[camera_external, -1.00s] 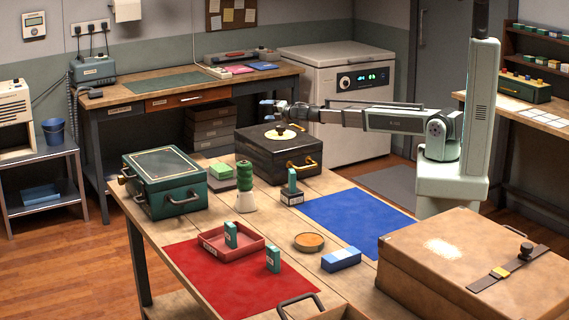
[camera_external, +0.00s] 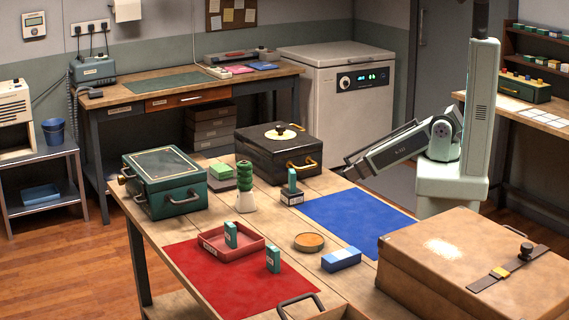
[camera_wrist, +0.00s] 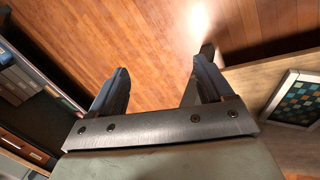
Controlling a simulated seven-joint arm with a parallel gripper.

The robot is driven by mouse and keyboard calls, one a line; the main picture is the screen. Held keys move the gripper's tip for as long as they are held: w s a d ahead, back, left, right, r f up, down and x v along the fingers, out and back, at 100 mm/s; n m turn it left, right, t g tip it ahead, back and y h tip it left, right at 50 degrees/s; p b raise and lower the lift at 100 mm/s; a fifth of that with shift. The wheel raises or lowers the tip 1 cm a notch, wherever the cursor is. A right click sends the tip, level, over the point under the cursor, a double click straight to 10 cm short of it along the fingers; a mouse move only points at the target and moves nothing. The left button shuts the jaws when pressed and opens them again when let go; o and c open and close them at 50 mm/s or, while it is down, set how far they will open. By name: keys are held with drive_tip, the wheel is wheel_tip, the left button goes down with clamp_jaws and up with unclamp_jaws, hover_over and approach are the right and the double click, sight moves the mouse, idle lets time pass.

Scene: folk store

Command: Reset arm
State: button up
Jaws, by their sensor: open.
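My gripper (camera_wrist: 163,78) shows in the wrist view with its two dark fingers wide apart and nothing between them, over wooden floor.
The bench holds a green case (camera_external: 165,182), a red tray (camera_external: 212,240), a blue mat (camera_external: 345,215), a blue-white block (camera_external: 341,260) and a brown case (camera_external: 450,262). In the wrist view, a wooden surface (camera_wrist: 262,82) with a patterned panel (camera_wrist: 298,100) lies at right.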

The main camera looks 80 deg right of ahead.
drive_tip(key=s+a+f+m+g+y, duration=0.1)
drive_tip(key=s+a+g, duration=0.2)
drive_tip(key=s, duration=0.6)
drive_tip(key=s+a+f+m+g+y, duration=0.1)
drive_tip(key=s+a+f+m+g, duration=0.1)
drive_tip(key=s+a, duration=0.5)
drive_tip(key=s+a+f+m+g+y, duration=0.1)
drive_tip(key=s+a+f+g+y, duration=0.1)
drive_tip(key=s, duration=1.1)
drive_tip(key=a+g, duration=0.1)
drive_tip(key=a, duration=0.1)
drive_tip(key=shift+a+g, duration=0.4)
drive_tip(key=shift+s, duration=0.1)
